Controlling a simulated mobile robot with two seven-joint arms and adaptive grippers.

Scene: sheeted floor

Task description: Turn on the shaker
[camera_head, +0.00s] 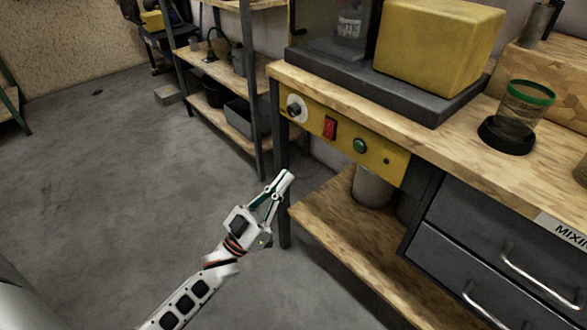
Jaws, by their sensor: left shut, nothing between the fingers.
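A machine, apparently the shaker (435,45), has a yellow block on a dark grey base on top of the wooden workbench. Below the bench top is a yellow control panel (395,160). It carries a white dial (296,108), a red rocker switch (330,128) and a round green button (360,146). My left gripper (286,178) is shut and empty. It is in front of the bench's left leg, below the panel and apart from it. My right gripper is not in view.
A glass jar with a green rim (523,108) stands on a black round base on the bench. Dark drawers (490,240) with metal handles are at the lower right. A wooden lower shelf (330,225) is under the bench. Shelving (215,70) stands behind; the left floor is mostly clear.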

